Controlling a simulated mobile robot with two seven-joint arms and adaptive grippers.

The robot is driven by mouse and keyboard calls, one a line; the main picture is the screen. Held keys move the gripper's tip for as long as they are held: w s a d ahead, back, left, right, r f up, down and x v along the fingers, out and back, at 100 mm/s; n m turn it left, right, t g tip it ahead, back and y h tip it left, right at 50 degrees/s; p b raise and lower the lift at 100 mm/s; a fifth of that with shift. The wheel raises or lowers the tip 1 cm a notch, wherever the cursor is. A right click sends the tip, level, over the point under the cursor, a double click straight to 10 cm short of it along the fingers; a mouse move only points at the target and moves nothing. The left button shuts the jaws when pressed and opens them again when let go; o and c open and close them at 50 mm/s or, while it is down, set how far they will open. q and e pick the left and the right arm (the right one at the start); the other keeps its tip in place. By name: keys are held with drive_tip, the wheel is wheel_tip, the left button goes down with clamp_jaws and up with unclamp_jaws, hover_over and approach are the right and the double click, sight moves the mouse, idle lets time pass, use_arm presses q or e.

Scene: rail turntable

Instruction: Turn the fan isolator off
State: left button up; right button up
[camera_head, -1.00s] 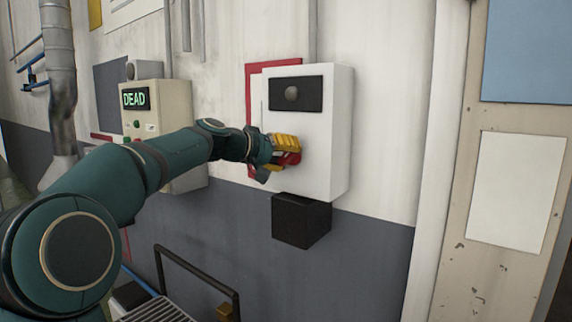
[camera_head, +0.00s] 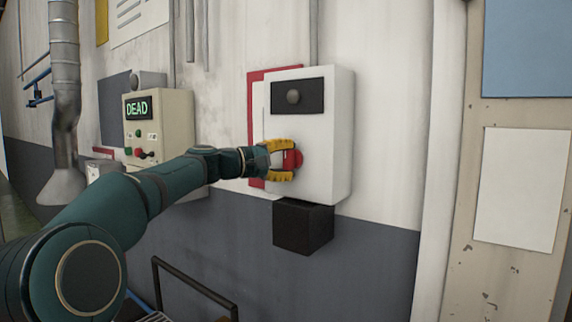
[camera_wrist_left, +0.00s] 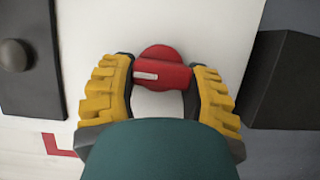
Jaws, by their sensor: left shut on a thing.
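The fan isolator appears to be the white wall box (camera_head: 338,140) with a red rotary handle (camera_head: 296,159) on its front. My left gripper (camera_head: 286,160) has its yellow-padded fingers above and below the handle. In the left wrist view the red handle (camera_wrist_left: 162,72) lies between the two fingers, which touch or nearly touch its ends. Its bar, with a white mark, lies almost level there, tilted slightly. That matches a roughly upright bar on the box. My right gripper is out of view.
A dark plate with a grey knob (camera_head: 293,97) sits above the handle. A black box (camera_head: 303,228) hangs below. A beige control panel (camera_head: 178,116) reading DEAD is at left. A dark rail (camera_head: 190,282) stands in front of the wall.

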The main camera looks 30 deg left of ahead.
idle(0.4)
use_arm(q)
drive_tip(key=o, duration=1.2)
drive_tip(key=v, duration=1.2)
